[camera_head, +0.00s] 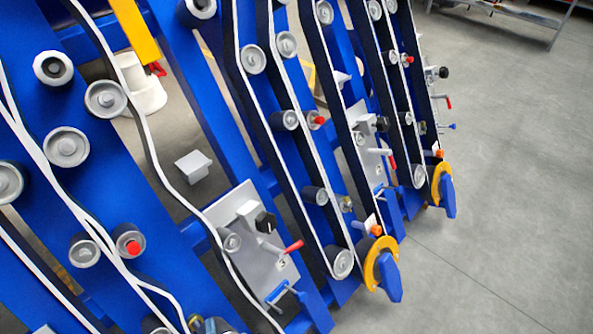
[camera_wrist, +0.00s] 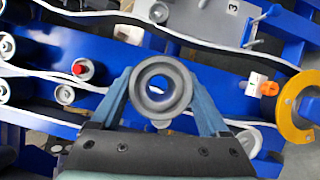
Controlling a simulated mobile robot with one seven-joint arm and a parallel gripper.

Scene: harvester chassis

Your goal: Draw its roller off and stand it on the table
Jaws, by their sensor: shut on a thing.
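In the wrist view, my gripper (camera_wrist: 162,88) is shut on a grey roller (camera_wrist: 142,92). The roller's round end faces the camera, and its bore shows through the middle. The two blue fingers press it from either side. It appears clear of the blue harvester chassis (camera_wrist: 290,23) behind it, with belts and panels showing beyond. In the head view the chassis (camera_head: 110,200) carries several rollers, such as one at the left (camera_head: 66,147). My gripper does not show there.
White-edged belts (camera_head: 290,110) run between the rollers. Red-tipped levers (camera_head: 293,246) and yellow discs with blue handles (camera_head: 380,265) stick out on the right side. A white round stand (camera_head: 140,85) shows behind the chassis. Grey floor (camera_head: 500,200) is clear at the right.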

